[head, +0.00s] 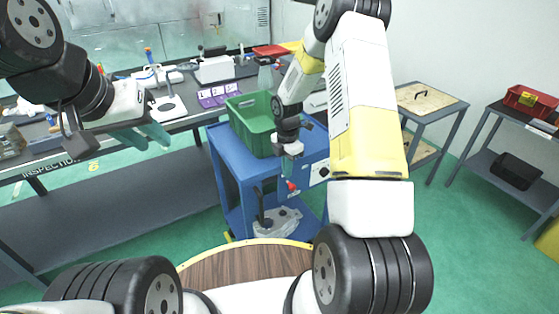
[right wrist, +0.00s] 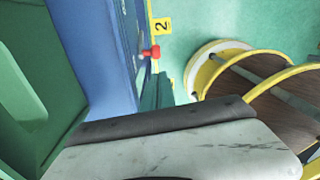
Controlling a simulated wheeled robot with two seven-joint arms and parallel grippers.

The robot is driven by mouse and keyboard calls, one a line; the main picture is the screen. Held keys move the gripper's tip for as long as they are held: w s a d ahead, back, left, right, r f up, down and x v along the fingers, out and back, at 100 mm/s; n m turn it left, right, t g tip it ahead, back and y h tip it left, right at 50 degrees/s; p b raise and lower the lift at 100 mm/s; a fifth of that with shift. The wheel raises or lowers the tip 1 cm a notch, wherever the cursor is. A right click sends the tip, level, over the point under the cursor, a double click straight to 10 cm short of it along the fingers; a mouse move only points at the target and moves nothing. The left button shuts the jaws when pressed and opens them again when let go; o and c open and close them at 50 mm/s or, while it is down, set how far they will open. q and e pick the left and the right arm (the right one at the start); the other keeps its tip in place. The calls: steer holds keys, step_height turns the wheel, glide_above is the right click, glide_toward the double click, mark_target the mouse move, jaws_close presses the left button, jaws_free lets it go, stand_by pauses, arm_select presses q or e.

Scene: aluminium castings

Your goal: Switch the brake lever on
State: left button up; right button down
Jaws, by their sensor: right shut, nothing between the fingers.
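The brake lever shows as a small red knob (head: 291,186) at the front side of the blue cart (head: 226,160). In the right wrist view the red knob (right wrist: 151,51) stands out from the cart's blue side. My right gripper (head: 288,168) points down just above the knob in the head view, with its fingers shut and empty. Whether it touches the knob I cannot tell. The lever's shaft is mostly hidden. My left gripper (head: 147,136) hangs over the left workbench, with its teal fingers apart and nothing between them.
A green crate (head: 254,122) stands on the cart, beside my right forearm. A grey casting (head: 277,222) sits on the cart's lower shelf. A long bench (head: 92,136) runs along the left. Two tables stand at the right, with open green floor (head: 445,230) between.

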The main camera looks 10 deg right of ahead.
mark_target(294, 189)
steer(key=f, duration=0.8)
steer(key=shift+s+f, duration=0.2)
steer(key=shift+f, duration=0.05)
